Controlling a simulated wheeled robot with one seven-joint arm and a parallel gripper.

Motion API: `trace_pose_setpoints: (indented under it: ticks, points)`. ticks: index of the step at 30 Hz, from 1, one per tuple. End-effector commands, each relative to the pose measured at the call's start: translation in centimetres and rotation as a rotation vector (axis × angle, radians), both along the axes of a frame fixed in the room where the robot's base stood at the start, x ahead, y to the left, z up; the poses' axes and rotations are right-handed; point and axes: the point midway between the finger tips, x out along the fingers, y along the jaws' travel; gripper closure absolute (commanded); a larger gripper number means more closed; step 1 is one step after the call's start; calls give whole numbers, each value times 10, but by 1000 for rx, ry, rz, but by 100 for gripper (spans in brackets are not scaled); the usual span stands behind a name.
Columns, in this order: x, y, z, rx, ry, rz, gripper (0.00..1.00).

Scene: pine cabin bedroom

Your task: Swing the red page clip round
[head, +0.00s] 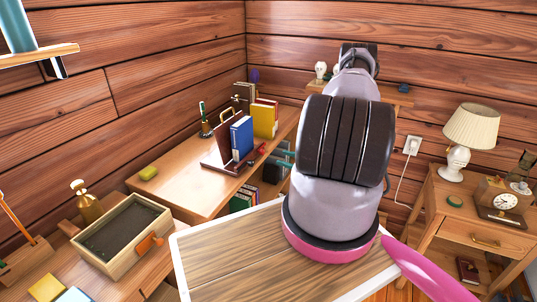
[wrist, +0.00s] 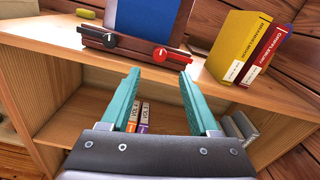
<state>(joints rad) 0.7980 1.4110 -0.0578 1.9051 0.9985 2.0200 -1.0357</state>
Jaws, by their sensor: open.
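In the wrist view the red clip appears just beyond the gap between the fingertips. I see no contact.
The stand is on a wooden shelf unit (head: 185,175). Yellow (wrist: 238,45) and red books (wrist: 266,56) stand to the right in the wrist view. Several books are on the shelf below. A yellow sponge-like block (head: 148,173) lies left on the top, with clear wood around it.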

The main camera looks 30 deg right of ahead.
Motion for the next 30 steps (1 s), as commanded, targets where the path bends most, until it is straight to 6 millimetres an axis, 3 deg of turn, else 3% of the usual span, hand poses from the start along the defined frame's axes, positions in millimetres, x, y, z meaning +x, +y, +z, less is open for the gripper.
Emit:
trace_pose_setpoints:
  ticks: [6, 12, 24, 25, 27, 30]
  points:
    - [35, 28, 0, -2, -1, 7, 38]
    - [56, 44, 0, -2, -1, 4, 38]
    - [64, 49, 1, -1, 0, 2, 38]
    - [64, 49, 1, -1, 0, 2, 42]
    - [63, 49, 1, -1, 0, 2, 69]
    - [63, 49, 1, -1, 0, 3, 100]
